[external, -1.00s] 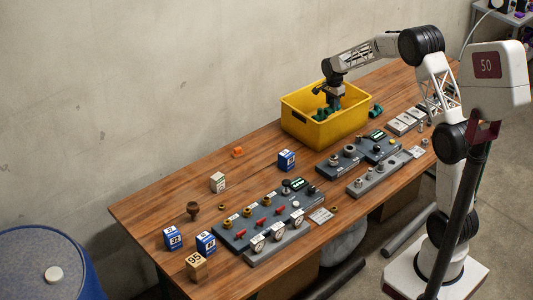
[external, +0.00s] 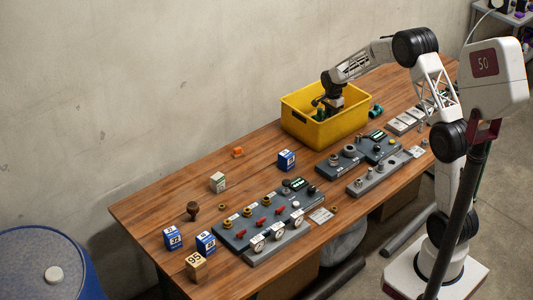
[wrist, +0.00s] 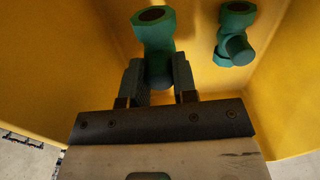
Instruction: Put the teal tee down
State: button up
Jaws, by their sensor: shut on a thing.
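My gripper (wrist: 159,80) is shut on a teal tee (wrist: 154,32), with one finger on each side of its stem. The tee is inside the yellow bin (external: 345,126). Whether it touches the bin floor I cannot tell. In the external view my gripper (external: 331,106) reaches down into the bin, and its fingertips are largely hidden by the bin wall. A second teal fitting (wrist: 234,35) lies in the bin to the right of the held tee in the wrist view, apart from it.
Another teal fitting (external: 376,111) lies on the wooden table (external: 180,190) just right of the bin. Grey fixture panels (external: 262,220) stand along the front, with small boxes (external: 287,159) nearby. The bin walls surround my gripper closely.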

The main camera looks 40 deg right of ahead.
jog(key=shift+f, duration=1.85)
jog(key=shift+f, duration=0.1)
jog(key=o, duration=0.9)
jog(key=shift+o, duration=0.2)
notch_tip(320, 180, up, 12)
jog(key=shift+r, duration=0.1)
